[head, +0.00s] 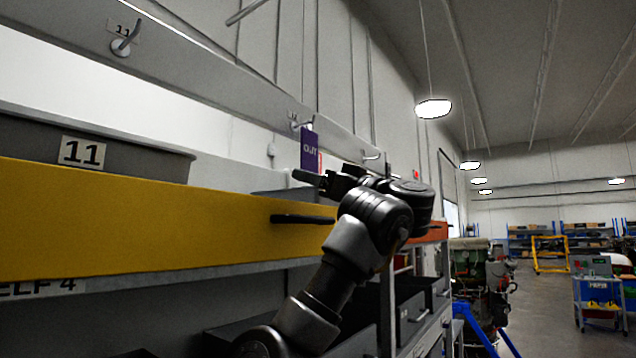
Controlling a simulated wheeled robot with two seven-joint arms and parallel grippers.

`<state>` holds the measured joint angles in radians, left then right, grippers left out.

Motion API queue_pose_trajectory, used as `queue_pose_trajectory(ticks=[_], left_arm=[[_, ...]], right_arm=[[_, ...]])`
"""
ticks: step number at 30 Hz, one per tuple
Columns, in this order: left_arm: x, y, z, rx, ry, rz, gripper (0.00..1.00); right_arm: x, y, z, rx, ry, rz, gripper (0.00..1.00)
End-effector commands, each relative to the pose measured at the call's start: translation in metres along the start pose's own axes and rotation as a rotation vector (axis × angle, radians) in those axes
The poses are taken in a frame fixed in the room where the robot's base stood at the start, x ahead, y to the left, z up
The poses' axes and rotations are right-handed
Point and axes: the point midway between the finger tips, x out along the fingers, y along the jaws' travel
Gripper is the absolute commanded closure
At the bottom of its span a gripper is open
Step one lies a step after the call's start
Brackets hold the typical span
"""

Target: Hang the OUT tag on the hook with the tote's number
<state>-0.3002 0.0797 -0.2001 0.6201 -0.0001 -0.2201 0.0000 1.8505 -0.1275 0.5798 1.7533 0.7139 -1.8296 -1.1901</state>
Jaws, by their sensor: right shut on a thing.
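The purple OUT tag (310,150) is upright in the head view. My right gripper (322,179) is shut on it at its lower end. The grey tote (150,163) bears the number 11 and sits at the left, behind the yellow shelf front. A hook labelled 11 (124,42) is on the rail at upper left, empty. A second hook (299,124) shows just above and left of the tag; its label is too small to read surely. I cannot tell whether the tag touches that hook. My left gripper is out of view.
The grey rail (200,72) runs above the totes, with a further hook (372,157) to the right. The yellow shelf front (130,222) with a black handle (303,219) lies below. An aisle with blue carts is at far right.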

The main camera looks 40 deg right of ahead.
Motion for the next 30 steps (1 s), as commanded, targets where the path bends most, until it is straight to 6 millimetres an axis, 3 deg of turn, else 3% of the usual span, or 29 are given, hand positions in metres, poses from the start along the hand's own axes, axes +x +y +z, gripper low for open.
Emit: queue_pose_trajectory(ticks=[4,5,10,16,18,26,30], left_arm=[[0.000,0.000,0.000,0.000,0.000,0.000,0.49],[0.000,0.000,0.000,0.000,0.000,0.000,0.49],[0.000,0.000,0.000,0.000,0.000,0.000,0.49],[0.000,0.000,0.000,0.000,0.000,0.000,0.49],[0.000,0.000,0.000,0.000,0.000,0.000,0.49],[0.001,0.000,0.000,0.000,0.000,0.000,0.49],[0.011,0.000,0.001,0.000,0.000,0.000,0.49]], right_arm=[[0.000,0.000,0.000,0.000,0.000,-0.001,0.91],[0.000,0.000,0.000,0.000,0.000,-0.001,0.47],[0.000,0.000,0.000,0.000,0.000,-0.001,0.25],[0.000,0.000,0.000,0.000,0.000,0.000,0.25],[0.000,0.000,0.000,0.000,0.000,0.000,0.17],[-0.001,0.000,0.001,0.000,0.000,0.000,0.17],[-0.009,0.000,0.003,-0.002,0.002,0.001,0.17]])
